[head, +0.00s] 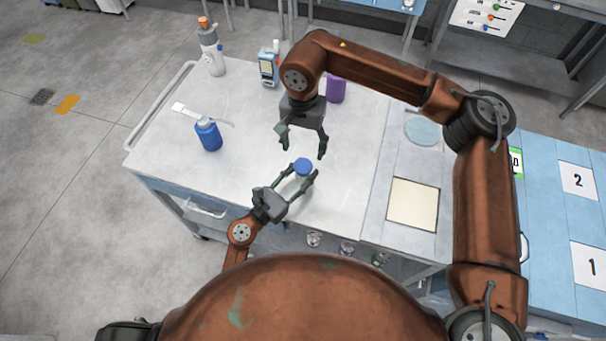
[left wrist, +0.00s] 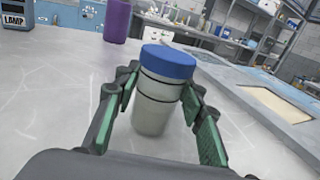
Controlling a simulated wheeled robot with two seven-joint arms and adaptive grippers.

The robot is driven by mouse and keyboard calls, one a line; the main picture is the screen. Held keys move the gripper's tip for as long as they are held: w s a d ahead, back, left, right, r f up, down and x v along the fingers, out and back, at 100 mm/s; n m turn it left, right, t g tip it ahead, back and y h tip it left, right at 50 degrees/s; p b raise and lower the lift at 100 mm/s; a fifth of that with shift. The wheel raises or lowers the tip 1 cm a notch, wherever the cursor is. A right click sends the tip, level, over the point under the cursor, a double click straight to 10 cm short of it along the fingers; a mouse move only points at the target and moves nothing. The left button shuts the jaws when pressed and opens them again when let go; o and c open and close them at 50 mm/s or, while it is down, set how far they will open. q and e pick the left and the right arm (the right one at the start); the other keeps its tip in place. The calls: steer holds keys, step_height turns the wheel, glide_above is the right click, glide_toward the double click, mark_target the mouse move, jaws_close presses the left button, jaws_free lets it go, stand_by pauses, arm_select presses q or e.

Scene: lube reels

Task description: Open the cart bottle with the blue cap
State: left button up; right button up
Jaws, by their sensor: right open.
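The small cart bottle with a blue cap (head: 302,166) stands upright on the white cart top, near its front edge. In the left wrist view its pale body (left wrist: 153,112) and blue cap (left wrist: 168,61) show clearly, the cap seated on top. My left gripper (head: 302,174) has its fingers on both sides of the body below the cap, close against it; the exact contact is hard to see. My right gripper (head: 303,146) is open and empty, pointing down above the cart behind the bottle.
A blue bottle (head: 208,135) stands at left on the cart. A white bottle with an orange top (head: 212,52), a blue device (head: 269,65) and a purple container (head: 336,90) stand at the back. A panel with a cream square (head: 412,203) lies right.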

arm_select(q)
jaws_close()
stand_by(0.4)
